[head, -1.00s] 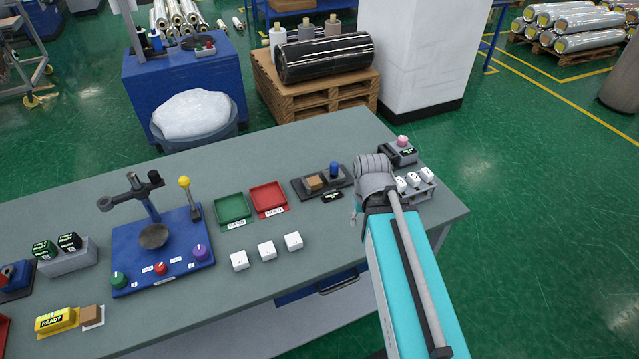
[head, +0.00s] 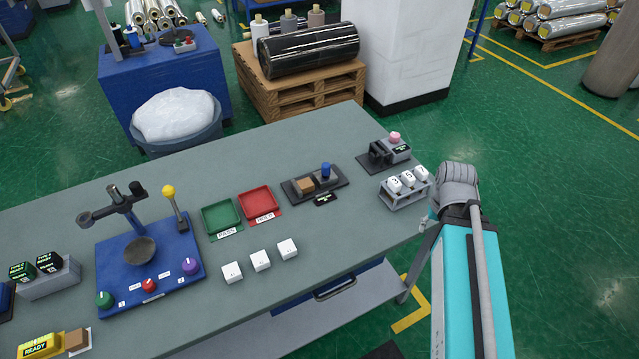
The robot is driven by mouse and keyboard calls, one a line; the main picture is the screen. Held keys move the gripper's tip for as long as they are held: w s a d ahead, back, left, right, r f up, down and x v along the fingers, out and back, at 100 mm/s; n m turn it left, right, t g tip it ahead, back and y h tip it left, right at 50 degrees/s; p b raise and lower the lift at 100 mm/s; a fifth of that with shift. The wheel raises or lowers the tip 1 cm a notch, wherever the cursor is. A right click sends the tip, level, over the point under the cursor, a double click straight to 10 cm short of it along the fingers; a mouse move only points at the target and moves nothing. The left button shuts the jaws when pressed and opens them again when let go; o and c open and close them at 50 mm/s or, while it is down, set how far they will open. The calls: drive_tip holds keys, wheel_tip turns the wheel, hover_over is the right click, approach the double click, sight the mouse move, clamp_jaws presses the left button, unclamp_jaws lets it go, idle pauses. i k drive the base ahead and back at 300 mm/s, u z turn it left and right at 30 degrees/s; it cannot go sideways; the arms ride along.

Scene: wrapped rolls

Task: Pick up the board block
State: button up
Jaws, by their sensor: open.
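Two tan, cardboard-coloured blocks are on the table, and I cannot tell by label which is the board block. One tan block (head: 304,186) sits on a dark tray beside a blue cylinder, near the table's middle right. The other tan block (head: 77,339) sits on a white card at the lower left, beside a yellow READY box. My gripper (head: 427,222) is open, mostly hidden by my own wrist, at the table's right end, well apart from both blocks. Nothing shows in it.
The grey table (head: 330,230) has clear room at its front right. A green tray (head: 222,216), a red tray (head: 259,202), several white cubes (head: 261,260) and a blue stand (head: 150,262) lie left. A rack of white pieces (head: 405,186) stands close to my gripper.

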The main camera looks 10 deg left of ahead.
sight(306, 185)
drive_tip(key=z, duration=0.25)
drive_tip(key=k, duration=0.75)
drive_tip(key=u, duration=1.25)
drive_tip(key=i, duration=1)
